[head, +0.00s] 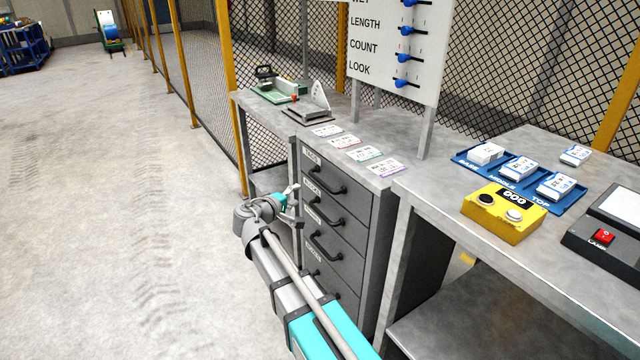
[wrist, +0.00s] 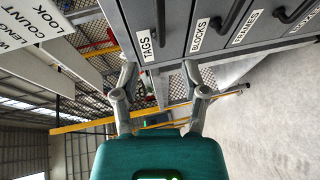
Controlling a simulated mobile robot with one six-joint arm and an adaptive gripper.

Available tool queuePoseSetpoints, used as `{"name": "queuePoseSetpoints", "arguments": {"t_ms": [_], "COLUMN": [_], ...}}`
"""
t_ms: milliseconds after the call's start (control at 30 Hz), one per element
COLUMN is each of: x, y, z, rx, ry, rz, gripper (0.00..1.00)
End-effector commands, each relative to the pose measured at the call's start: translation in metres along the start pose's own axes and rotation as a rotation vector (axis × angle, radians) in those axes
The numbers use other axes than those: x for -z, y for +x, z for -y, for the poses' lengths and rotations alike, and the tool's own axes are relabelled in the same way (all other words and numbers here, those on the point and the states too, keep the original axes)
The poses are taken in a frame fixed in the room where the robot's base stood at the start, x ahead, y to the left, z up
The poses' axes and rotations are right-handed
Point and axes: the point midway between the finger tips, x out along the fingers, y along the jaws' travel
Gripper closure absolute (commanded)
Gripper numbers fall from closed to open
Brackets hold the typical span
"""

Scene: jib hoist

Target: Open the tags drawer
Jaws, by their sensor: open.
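The tags drawer (head: 321,169) is the top drawer of the grey cabinet and looks closed, flush with the drawers below. Its "TAGS" label (wrist: 147,45) reads clearly in the wrist view, at the left of the row of drawers. Its dark bar handle (head: 328,181) also shows in the wrist view (wrist: 160,18). My gripper (head: 293,205) is in front of the cabinet's upper left side, apart from the handle. In the wrist view my gripper (wrist: 160,73) has its two fingers spread with nothing between them, and the tags handle lies beyond the fingertips.
Below are closed drawers, including blocks (wrist: 198,36) and frames (wrist: 246,27). Several cards (head: 364,152) lie on the cabinet top. The bench on the right carries a blue tray (head: 479,168) and a yellow button box (head: 497,228). Open floor (head: 110,220) lies left.

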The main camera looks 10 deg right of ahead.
Motion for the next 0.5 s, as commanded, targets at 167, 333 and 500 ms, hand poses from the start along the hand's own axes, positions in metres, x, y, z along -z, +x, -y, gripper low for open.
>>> {"name": "queuePoseSetpoints", "arguments": {"t_ms": [167,333,500], "x": [0.0,0.001,0.001], "y": [0.008,0.025,0.049], "z": [0.001,0.001,0.001], "rx": [0.0,0.0,0.0], "ry": [0.0,0.0,0.0], "rz": [0.001,0.001,0.001], "gripper": [0.43,0.43,0.43]}}
